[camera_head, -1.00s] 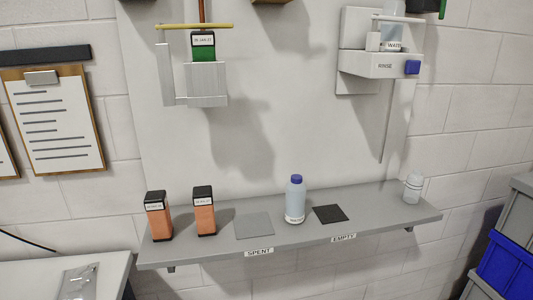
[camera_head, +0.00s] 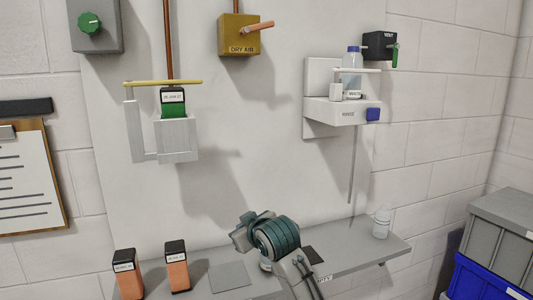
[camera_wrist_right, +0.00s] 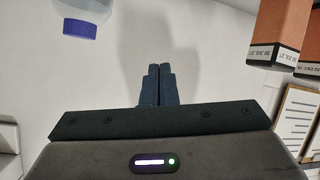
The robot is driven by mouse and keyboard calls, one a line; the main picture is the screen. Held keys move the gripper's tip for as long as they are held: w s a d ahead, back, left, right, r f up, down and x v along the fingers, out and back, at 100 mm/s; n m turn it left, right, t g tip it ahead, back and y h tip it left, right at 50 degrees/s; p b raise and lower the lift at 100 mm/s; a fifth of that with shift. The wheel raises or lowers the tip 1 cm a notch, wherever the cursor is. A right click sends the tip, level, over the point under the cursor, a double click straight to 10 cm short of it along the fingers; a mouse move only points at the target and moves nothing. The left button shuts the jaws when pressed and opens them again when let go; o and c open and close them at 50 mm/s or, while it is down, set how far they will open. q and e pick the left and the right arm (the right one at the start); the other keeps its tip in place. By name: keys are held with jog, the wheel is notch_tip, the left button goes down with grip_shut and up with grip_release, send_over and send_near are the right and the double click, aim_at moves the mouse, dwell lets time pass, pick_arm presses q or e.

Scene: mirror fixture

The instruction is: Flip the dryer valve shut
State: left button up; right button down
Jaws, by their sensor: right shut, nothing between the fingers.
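A yellow-brown valve box labelled DRY AIR (camera_head: 236,35) is on the wall at the top of the head view. Its orange lever (camera_head: 259,27) points to the right, tilted slightly up, nearly horizontal. A copper pipe runs up from the box. My right arm rises over the shelf from the bottom of the head view, well below the valve box. In the right wrist view, my right gripper (camera_wrist_right: 157,70) is shut with its fingers together and nothing between them. My left gripper is not in view.
A grey box with a green knob (camera_head: 90,22) is at upper left, and a black box with a green lever (camera_head: 379,46) at upper right. Below hang a green-cartridge holder (camera_head: 178,140) and a rinse station (camera_head: 340,112). The shelf (camera_head: 350,255) holds orange-sided cartridges (camera_head: 178,276).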

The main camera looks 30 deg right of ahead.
jog(key=w+d+r+t, duration=0.1)
jog(key=w+r+t, duration=0.1)
jog(key=r, duration=0.7)
jog(key=w+d+r+t, duration=0.1)
jog(key=w+r, duration=0.1)
jog(key=r, duration=0.8)
jog(key=s+d+r+t+h, duration=0.1)
jog(key=s+d+r+t, duration=0.1)
jog(key=r, duration=0.9)
jog(key=s+d+r+t, duration=0.1)
jog(key=s+r, duration=0.1)
jog(key=r, duration=0.9)
notch_tip(320, 180, up, 14)
jog(key=t+p, duration=0.2)
jog(key=p, duration=0.5)
send_over(258, 27)
jog(key=s, duration=0.2)
jog(key=shift+m+h, duration=0.3)
jog(key=f, duration=0.1)
jog(key=d+f+p, duration=0.1)
jog(key=f, duration=0.2)
jog(key=shift+d+p, duration=0.25)
jog(key=shift+p, duration=0.15)
jog(key=shift+a, duration=0.1)
